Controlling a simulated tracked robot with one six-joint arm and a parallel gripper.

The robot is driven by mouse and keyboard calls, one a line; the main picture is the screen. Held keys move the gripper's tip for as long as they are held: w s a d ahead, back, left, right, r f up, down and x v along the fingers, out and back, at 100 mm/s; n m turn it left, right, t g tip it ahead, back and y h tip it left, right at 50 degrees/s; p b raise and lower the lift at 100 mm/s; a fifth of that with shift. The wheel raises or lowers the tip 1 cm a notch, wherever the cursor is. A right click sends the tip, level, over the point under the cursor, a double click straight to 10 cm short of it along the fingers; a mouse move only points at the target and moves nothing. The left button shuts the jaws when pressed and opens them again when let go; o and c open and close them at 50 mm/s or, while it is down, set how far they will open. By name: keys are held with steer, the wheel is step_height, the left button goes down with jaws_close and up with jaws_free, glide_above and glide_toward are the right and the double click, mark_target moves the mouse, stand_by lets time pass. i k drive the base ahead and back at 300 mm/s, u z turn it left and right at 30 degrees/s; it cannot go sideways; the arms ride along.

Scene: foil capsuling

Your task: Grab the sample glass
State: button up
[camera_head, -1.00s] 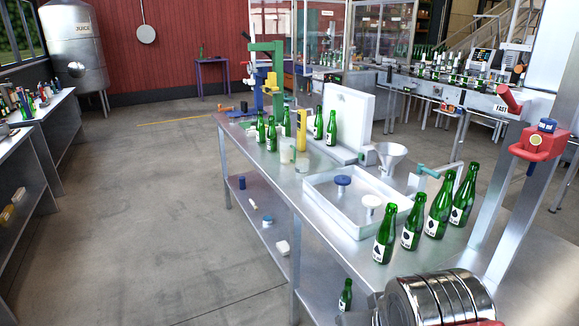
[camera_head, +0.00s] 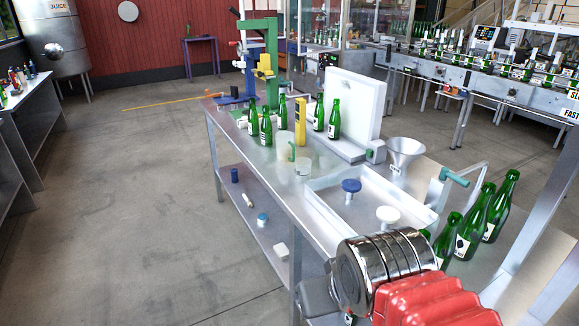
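Two clear glass vessels stand on the steel bench, left of its middle. The taller pale one (camera_head: 284,146) has a green part at its side. The smaller one (camera_head: 303,172) stands just in front of it, near the bench's left edge. I cannot tell for sure which is the sample glass. Part of what looks like my arm, with chrome rings and red ribbed sections, shows at the lower right, in front of the bench. My gripper's fingers are not visible. Nothing touches either glass vessel.
Green bottles (camera_head: 265,127) and a yellow upright block (camera_head: 300,122) stand close to the glasses. More bottles (camera_head: 476,218) stand at the right. The floor (camera_head: 150,200) left of the bench is clear.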

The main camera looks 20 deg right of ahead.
mark_target(303, 170)
steer(key=u, duration=0.2)
steer(key=i, duration=1.45)
steer(key=u, duration=0.2)
